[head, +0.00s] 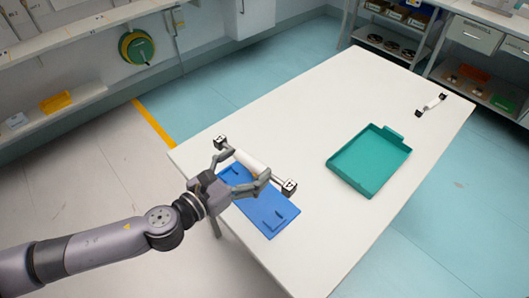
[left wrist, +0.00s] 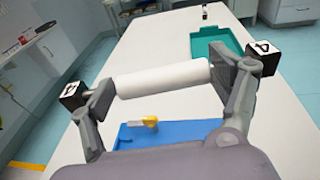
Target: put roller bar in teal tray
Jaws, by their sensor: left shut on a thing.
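The roller bar (head: 252,163) is a white cylinder with a dark, white-marked block at each end. My left gripper (head: 243,165) is shut on it and holds it over the blue base plate (head: 265,213). In the left wrist view the roller bar (left wrist: 165,79) lies across between the two fingers of my left gripper (left wrist: 168,85), an end block outside each finger. The teal tray (head: 369,163) lies on the white table to the right of my gripper, apart from it, and looks empty. Its corner shows in the left wrist view (left wrist: 215,46). My right gripper is not in view.
A smaller white bar with black ends (head: 432,105) lies at the table's far right. A yellow piece (left wrist: 149,122) shows at the blue plate. The white table (head: 345,90) is clear between plate and tray. Shelves (head: 390,40) stand beyond the table.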

